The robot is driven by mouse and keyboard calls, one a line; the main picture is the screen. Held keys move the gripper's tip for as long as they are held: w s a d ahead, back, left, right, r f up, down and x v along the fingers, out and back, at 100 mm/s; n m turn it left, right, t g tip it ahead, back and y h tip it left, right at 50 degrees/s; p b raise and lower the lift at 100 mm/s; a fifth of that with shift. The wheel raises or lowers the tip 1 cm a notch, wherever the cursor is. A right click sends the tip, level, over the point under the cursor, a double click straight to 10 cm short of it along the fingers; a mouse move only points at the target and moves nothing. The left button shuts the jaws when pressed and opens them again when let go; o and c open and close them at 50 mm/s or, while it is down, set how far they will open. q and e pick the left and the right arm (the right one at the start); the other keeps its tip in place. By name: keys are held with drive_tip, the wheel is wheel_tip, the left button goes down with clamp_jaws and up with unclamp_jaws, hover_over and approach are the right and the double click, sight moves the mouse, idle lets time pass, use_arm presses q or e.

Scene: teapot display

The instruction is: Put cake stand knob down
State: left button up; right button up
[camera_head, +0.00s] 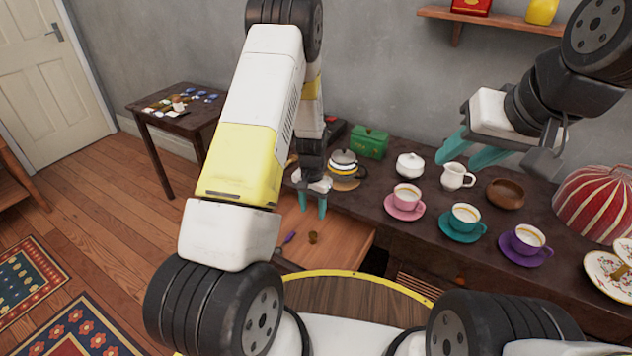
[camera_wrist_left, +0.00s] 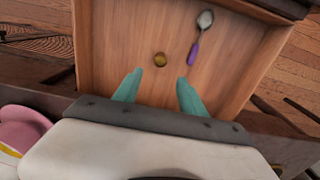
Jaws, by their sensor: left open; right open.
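A small brownish-gold knob (camera_head: 313,237) lies on the floor of an open wooden drawer (camera_head: 345,238). In the left wrist view the knob (camera_wrist_left: 160,60) lies on the drawer floor (camera_wrist_left: 120,40), beyond my fingertips and between their lines. My left gripper (camera_head: 313,205) is open and empty above the drawer, pointing down; its teal fingers also show in the left wrist view (camera_wrist_left: 159,92). My right gripper (camera_head: 480,150) is open and empty, raised over the back of the table at the right.
A spoon with a purple handle (camera_wrist_left: 193,52) lies in the drawer beside the knob. The dark table (camera_head: 400,240) holds a teapot (camera_head: 345,160), a green box (camera_head: 370,142), a white sugar bowl (camera_head: 410,165), a pink cup (camera_head: 406,196), a teal cup (camera_head: 466,217) and a purple cup (camera_head: 527,239).

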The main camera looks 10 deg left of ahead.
use_arm(q)
drive_tip(key=s+r+n+t+h, duration=0.1)
drive_tip(key=s+r, duration=0.2)
drive_tip(key=r, duration=1)
drive_tip(key=s+r+n+t+h, duration=0.1)
drive_tip(key=s+r+t, duration=0.15)
drive_tip(key=r, duration=1.05)
drive_tip(key=s+r+t, duration=0.1)
drive_tip(key=s+r, duration=0.6)
drive_tip(key=s, duration=0.2)
drive_tip(key=s+r+n+t, duration=0.1)
drive_tip(key=s+r, duration=0.5)
drive_tip(key=s, duration=0.4)
drive_tip(key=shift+r+t, duration=0.35)
drive_tip(key=shift+r, duration=0.05)
